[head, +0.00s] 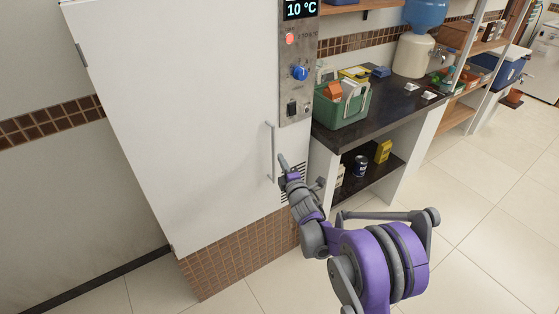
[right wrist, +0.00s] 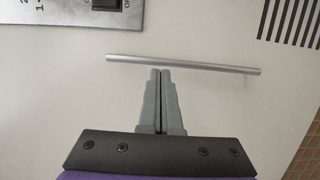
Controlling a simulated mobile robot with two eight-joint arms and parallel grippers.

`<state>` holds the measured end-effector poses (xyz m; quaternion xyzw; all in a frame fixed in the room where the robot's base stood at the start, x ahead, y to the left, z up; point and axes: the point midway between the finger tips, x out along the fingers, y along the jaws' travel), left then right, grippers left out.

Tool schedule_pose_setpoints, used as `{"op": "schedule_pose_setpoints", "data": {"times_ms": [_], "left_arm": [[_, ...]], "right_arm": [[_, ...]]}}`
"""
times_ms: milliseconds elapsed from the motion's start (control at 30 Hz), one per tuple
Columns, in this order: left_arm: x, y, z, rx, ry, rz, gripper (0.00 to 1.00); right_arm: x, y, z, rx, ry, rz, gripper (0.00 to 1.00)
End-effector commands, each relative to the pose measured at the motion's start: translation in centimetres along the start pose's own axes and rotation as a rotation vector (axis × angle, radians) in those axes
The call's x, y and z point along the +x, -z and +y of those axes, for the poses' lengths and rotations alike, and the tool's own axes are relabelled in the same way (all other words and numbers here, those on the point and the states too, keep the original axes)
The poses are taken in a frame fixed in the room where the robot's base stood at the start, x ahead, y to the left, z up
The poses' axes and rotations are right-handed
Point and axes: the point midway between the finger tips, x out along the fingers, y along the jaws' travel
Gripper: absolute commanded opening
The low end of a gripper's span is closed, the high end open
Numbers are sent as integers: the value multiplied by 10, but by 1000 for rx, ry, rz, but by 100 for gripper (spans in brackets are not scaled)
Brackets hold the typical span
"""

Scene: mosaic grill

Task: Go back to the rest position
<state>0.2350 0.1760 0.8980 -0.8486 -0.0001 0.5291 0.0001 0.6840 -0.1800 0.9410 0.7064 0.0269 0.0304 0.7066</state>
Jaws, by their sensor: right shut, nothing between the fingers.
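My right gripper (head: 284,166) is in front of the white fridge-like cabinet (head: 205,120), close to its vertical metal handle (head: 272,152). In the right wrist view, the two grey fingers of the right gripper (right wrist: 160,75) are pressed together with nothing between them. Their tips point at the handle bar (right wrist: 185,63), which crosses just beyond them. I cannot tell whether they touch it. The cabinet door looks closed. My left gripper is not in view.
A control panel (head: 299,65) with a blue knob and a 10 °C display is on the cabinet. To the right, a dark counter (head: 385,112) holds a green crate (head: 341,108) and a water dispenser (head: 416,50). Tiled floor (head: 480,215) at right is clear.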

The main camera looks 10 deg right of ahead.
Motion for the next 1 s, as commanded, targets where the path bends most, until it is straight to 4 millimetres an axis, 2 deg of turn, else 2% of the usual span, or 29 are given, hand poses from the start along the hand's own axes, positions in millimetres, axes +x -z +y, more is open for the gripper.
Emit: {"op": "schedule_pose_setpoints", "data": {"times_ms": [33, 100, 300, 500, 700, 867, 1000], "left_arm": [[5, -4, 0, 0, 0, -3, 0], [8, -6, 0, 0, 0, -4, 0], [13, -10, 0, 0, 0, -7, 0], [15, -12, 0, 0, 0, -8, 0], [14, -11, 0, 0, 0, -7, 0], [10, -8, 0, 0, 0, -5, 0], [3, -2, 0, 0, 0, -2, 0]], "right_arm": [[-17, -1, -3, -2, 2, -1, 0], [-34, -2, -3, -2, 2, -1, 0], [-72, -5, -2, -2, 2, -1, 0], [-90, -6, -2, -1, 3, -1, 0], [-94, -7, 1, 12, 9, -8, 0], [-112, -17, 19, 162, 80, -89, 0], [-154, -27, 35, 420, 202, -228, 0]]}}
